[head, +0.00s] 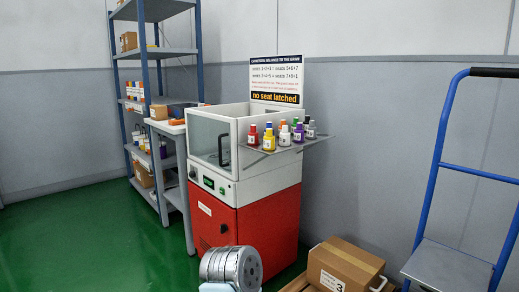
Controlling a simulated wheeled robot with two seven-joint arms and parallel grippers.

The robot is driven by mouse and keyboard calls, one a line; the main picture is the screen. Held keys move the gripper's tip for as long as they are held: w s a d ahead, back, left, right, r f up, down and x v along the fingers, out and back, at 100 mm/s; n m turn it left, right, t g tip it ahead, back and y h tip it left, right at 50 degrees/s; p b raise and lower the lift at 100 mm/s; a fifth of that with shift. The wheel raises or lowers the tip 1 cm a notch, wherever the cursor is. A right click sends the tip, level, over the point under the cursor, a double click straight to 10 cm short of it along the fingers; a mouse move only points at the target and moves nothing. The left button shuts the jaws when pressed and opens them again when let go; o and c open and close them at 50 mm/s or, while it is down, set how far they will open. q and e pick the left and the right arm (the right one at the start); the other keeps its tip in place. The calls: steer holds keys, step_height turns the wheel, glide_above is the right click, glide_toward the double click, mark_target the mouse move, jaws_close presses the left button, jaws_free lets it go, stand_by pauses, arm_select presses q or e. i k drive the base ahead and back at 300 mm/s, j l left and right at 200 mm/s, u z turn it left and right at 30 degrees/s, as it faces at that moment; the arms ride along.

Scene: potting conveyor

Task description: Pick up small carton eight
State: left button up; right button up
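I cannot make out a carton marked eight. A brown carton (352,262) at the bottom right has a white label that reads 3. Small brown cartons are on the shelf rack at the left: one on an upper shelf (129,41), one at mid height (159,112) and one low down (144,174). Their numbers are too small to read. A grey cylindrical link of my arm shows at the bottom centre. Neither gripper's fingers can be seen.
A red and white cabinet machine (262,215) stands in the middle, with several coloured bottles on its side shelf (300,148). A sign (276,80) above reads "no seat latched". A blue hand truck (446,266) stands at the right. Green floor (80,240) is clear at the left.

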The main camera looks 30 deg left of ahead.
mark_target(159, 112)
steer(key=u, duration=1.8)
steer(key=i+j+u, duration=0.25)
steer(key=i+u, duration=0.2)
steer(key=i, duration=0.25)
steer(key=i+j+u, duration=0.15)
steer(key=i, duration=0.65)
steer(key=i+j+u, duration=0.2)
steer(key=i, duration=0.65)
steer(key=i+z, duration=0.5)
steer(key=i+j+z, duration=0.3)
steer(key=z, duration=0.15)
